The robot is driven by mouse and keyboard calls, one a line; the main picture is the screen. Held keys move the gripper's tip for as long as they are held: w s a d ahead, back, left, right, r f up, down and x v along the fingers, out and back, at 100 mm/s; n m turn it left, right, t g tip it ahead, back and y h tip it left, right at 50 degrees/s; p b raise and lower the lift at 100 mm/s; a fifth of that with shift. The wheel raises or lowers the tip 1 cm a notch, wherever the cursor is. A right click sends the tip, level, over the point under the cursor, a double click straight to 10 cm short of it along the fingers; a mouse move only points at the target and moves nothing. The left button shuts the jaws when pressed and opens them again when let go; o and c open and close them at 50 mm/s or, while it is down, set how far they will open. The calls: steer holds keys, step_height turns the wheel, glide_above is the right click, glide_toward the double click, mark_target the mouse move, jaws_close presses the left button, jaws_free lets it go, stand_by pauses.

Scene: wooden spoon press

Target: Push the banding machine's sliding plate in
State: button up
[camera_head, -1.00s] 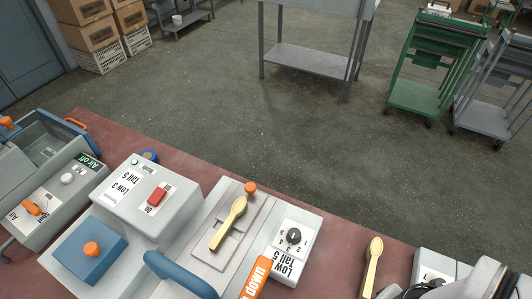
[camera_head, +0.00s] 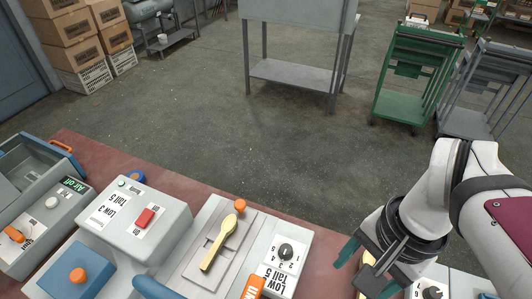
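A pale grey machine at the bottom centre has a flat grey sliding plate (camera_head: 196,266) in its top channel, with a yellow wooden spoon (camera_head: 219,243) lying on it and an orange knob (camera_head: 239,205) at its far end. To its left, a grey box with a red button (camera_head: 146,217) stands beside a blue plate with an orange knob (camera_head: 77,275). No label names the banding machine. My gripper (camera_head: 357,272) is at the lower right, fingers apart and pointing down-left, right of the spoon machine and apart from it. A second yellow spoon (camera_head: 366,278) is mostly hidden by it.
A blue handle (camera_head: 153,288) rises in front. Another machine with an open tray (camera_head: 30,165) stands at far left. The reddish table (camera_head: 318,255) has a clear strip between machine and gripper.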

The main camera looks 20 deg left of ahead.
steer(key=w+a+r, duration=0.2)
steer(key=w+a, duration=0.4)
steer(key=w, duration=0.2)
steer(key=m+h, duration=0.1)
steer(key=m, duration=0.2)
glide_above(240, 203)
step_height(240, 203, down, 6)
step_height(240, 203, down, 14)
steer(key=shift+s+r, duration=0.1)
steer(key=shift+f, duration=0.45)
jaws_close()
